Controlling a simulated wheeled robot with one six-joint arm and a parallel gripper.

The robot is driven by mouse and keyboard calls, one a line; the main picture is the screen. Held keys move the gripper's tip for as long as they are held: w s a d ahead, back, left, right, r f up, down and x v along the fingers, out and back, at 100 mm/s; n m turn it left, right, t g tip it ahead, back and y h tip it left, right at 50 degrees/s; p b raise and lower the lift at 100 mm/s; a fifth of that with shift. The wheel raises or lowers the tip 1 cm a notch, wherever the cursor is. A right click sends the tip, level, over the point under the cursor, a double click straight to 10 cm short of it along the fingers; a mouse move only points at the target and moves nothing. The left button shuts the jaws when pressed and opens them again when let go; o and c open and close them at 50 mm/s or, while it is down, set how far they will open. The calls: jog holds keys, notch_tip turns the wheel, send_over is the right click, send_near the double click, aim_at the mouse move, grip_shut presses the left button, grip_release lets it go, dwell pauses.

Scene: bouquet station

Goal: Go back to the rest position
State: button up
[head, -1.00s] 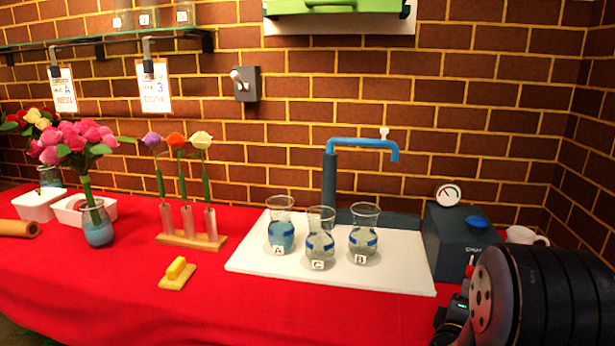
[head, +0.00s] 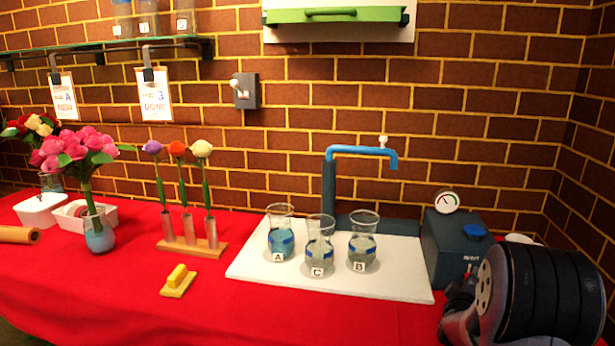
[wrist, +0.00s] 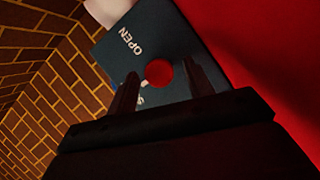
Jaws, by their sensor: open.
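My gripper (wrist: 160,88) shows in the wrist view as two dark fingers standing apart with nothing between them. Beyond the fingers is a dark box with the word OPEN and a round red part (wrist: 159,72). In the head view my arm fills the lower right corner, in front of the dark box (head: 452,245) with a gauge and a blue knob. The gripper fingers cannot be made out there.
Beakers A (head: 281,240), C (head: 319,250) and B (head: 362,245) stand on a white board (head: 400,275) by the blue tap (head: 360,151). The red table front is clear.

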jog(key=m+p, duration=0.1)
jog(key=m+y+p, duration=0.1)
jog(key=m, duration=0.1)
jog(key=shift+d+r+g+p, duration=0.1)
jog(key=shift+r+g+p, duration=0.2)
jog(key=shift+g, duration=0.1)
jog(key=m+y+p, duration=0.1)
jog(key=p, duration=0.2)
jog(key=shift+r+m+y+p, duration=0.1)
jog(key=shift+m+y+p, duration=0.2)
jog(key=shift+m, duration=0.1)
jog(key=m+p, duration=0.1)
jog(key=p, duration=0.2)
jog(key=m+y+p, duration=0.1)
jog(key=p, duration=0.3)
jog(key=shift+d+y+p, duration=0.2)
jog(key=shift+y+p, duration=0.1)
jog(key=m+p, duration=0.1)
jog(key=p, duration=0.3)
jog(key=shift+s+r+m+y, duration=0.1)
jog(key=shift+m+y, duration=0.2)
jog(key=shift+y, duration=0.1)
jog(key=shift+m+y+p, duration=0.3)
jog(key=shift+p, duration=0.9)
jog(key=shift+d+f+p, duration=0.1)
jog(key=shift+f+p, duration=0.15)
jog(key=shift+p, duration=0.2)
jog(key=shift+m, duration=0.3)
